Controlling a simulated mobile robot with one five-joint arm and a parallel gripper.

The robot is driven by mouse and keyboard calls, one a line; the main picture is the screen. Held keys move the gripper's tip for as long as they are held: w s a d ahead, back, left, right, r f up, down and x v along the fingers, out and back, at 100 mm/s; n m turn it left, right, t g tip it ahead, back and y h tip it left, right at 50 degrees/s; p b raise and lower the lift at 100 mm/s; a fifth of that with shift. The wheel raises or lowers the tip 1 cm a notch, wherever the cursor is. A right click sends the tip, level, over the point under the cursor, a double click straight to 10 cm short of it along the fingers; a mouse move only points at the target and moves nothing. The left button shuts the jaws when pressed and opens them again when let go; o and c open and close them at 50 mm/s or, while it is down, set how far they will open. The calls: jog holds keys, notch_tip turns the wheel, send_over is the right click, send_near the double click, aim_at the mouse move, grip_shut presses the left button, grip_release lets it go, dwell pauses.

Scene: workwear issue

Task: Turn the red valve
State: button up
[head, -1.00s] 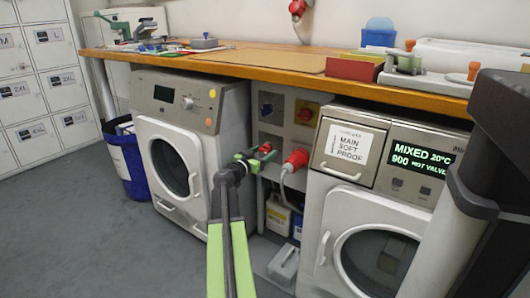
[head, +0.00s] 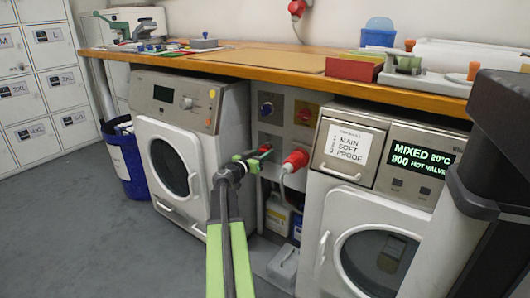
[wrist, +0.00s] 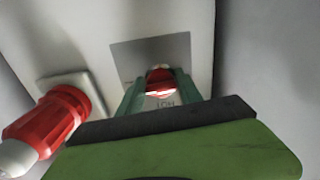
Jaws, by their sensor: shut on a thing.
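The red valve (wrist: 160,78) sits in front of a grey plate (wrist: 122,57) in the wrist view, between the two fingers of my gripper (wrist: 160,92). In the head view, the red valve (head: 265,149) shows as a small red patch at the tip of my gripper (head: 257,156), in the gap between the two machines. My gripper is shut on the valve. The fingers and the gripper body hide the valve's lower part and part of a label below it.
A red plug (head: 296,159) with a pale cable is just right of my gripper; in the wrist view the plug (wrist: 48,115) is at the left. A washer (head: 178,150) stands left, another machine (head: 372,240) right. The wooden worktop (head: 290,75) runs above. Containers (head: 278,216) stand below.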

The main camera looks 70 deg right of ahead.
jog(key=n, duration=0.4)
jog(key=shift+s+a, duration=0.15)
jog(key=shift+s, duration=0.2)
jog(key=n, duration=0.4)
jog(key=shift+s+r, duration=0.1)
jog(key=n, duration=0.5)
jog(key=shift+r+n, duration=0.15)
jog(key=shift+n, duration=1.75)
jog(key=o, duration=1.4)
jog(key=shift+c, duration=0.2)
